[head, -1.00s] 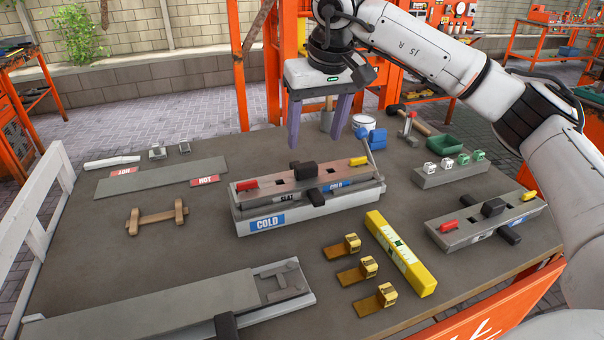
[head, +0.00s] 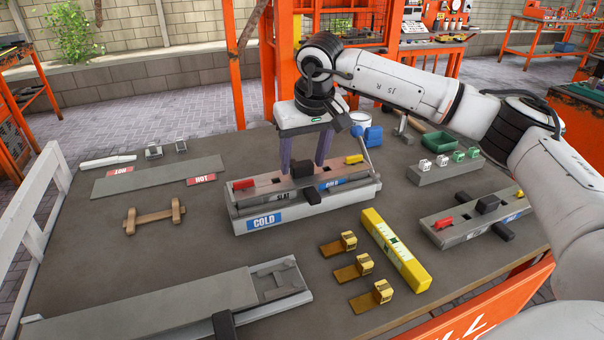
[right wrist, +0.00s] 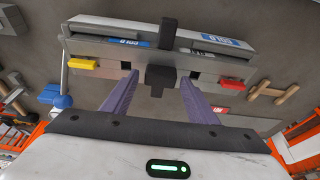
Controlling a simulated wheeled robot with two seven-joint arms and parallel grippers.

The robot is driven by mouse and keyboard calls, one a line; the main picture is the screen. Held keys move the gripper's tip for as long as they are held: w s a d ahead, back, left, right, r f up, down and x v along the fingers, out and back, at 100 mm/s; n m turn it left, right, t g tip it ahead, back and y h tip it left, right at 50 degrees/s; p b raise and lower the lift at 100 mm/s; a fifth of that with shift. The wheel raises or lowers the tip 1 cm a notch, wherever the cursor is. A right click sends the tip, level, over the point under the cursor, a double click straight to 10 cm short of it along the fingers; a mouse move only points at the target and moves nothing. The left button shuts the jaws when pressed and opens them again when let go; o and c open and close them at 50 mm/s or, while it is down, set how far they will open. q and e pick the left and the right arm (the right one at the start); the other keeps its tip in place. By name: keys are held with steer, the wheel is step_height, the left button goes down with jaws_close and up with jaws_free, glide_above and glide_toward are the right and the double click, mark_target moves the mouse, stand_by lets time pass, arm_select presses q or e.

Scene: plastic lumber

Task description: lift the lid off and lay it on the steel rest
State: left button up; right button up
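The lid (head: 270,183) is a long grey plate with a black block (head: 303,170) at its middle and a red and a yellow tab near its ends. It sits on the grey mould box (head: 305,210) labelled COLD. My right gripper (head: 304,165) is open above the lid, its purple fingers on either side of the black block. In the right wrist view the black block (right wrist: 160,78) shows between the spread fingers, with gaps on both sides. A flat grey plate (head: 150,178) with HOT labels lies at back left; I cannot tell whether it is the steel rest. My left gripper is not in view.
A second lidded mould (head: 460,232) stands at right. A yellow level (head: 396,250) and several brass-coloured pieces (head: 354,268) lie in front. A wooden piece (head: 153,215) lies at left, a long grey channel (head: 180,305) at front left. Bare table lies between them.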

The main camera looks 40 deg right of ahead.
steer(key=shift+r, duration=0.1)
jaws_close()
